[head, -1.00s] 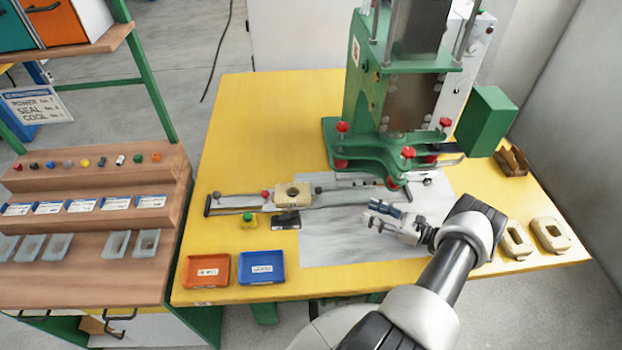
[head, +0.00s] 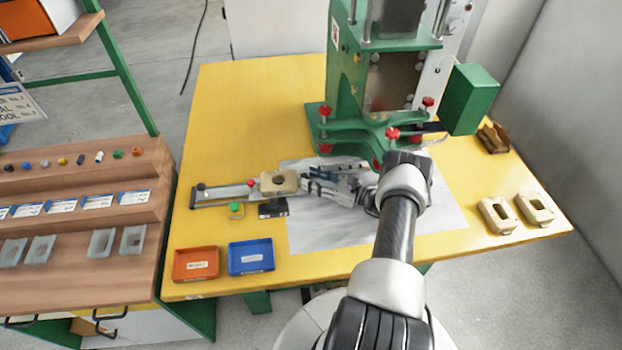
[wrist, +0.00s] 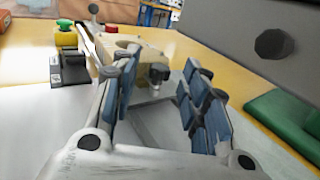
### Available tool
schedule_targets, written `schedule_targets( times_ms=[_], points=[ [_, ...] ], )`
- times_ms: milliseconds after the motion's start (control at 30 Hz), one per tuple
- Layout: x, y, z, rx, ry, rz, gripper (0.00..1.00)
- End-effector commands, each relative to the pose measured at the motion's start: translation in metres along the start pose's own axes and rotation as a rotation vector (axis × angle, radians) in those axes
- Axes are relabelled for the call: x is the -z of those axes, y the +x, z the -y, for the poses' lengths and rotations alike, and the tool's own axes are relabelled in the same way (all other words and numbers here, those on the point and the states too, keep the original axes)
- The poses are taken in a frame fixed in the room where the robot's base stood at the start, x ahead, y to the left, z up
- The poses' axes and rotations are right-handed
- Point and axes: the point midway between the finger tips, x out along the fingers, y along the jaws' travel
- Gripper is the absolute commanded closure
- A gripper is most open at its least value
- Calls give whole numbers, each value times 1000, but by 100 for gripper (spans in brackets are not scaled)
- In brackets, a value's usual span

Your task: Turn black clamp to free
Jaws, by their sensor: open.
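My gripper (head: 312,184) is open, with blue finger pads, and points left at the right end of the beige part (head: 279,182). The fingers also show in the wrist view (wrist: 160,80), one on each side of the clamp. A red knob (head: 251,183) sits at the beige part's left end.
The green press (head: 350,100) stands close behind my gripper. A green button (head: 236,207) and a black box (head: 272,209) lie in front of the slide. An orange tray (head: 196,264) and a blue tray (head: 251,257) are at the table's front. The yellow table's back left (head: 250,100) is clear.

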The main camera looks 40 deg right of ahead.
Motion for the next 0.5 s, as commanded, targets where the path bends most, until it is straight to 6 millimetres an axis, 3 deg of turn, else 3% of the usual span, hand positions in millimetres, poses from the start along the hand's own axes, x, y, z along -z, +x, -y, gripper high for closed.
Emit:
schedule_targets(
  times_ms=[133,433,500],
  points=[
    [0,10,0,0,-1,0,59],
    [0,12,0,1,-1,0,59],
    [0,12,0,1,-1,0,63]
  ],
)
